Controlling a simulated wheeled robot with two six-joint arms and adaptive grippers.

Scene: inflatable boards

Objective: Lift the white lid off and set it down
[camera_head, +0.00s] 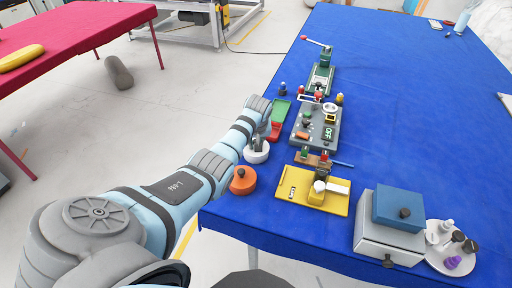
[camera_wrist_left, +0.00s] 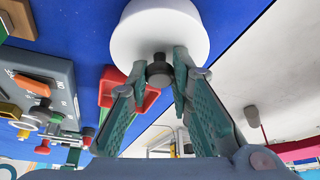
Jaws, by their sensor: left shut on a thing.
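A white round lid (camera_head: 257,155) with a dark knob is near the left edge of the blue table. In the left wrist view the white lid (camera_wrist_left: 160,32) shows from its knob (camera_wrist_left: 159,74) side. My left gripper (camera_head: 257,141) reaches over the table edge to it. In the wrist view its fingers (camera_wrist_left: 160,68) are closed on the knob from both sides. What is under the lid is hidden, so I cannot tell whether it rests on something. My right gripper is not in view.
An orange round pot (camera_head: 243,181) with a dark knob stands close in front of the lid. A red and green tray (camera_head: 279,119) lies just behind. A grey switch board (camera_head: 315,127) and a yellow board (camera_head: 310,192) are to the right. Blue table (camera_head: 410,130) is clear at right.

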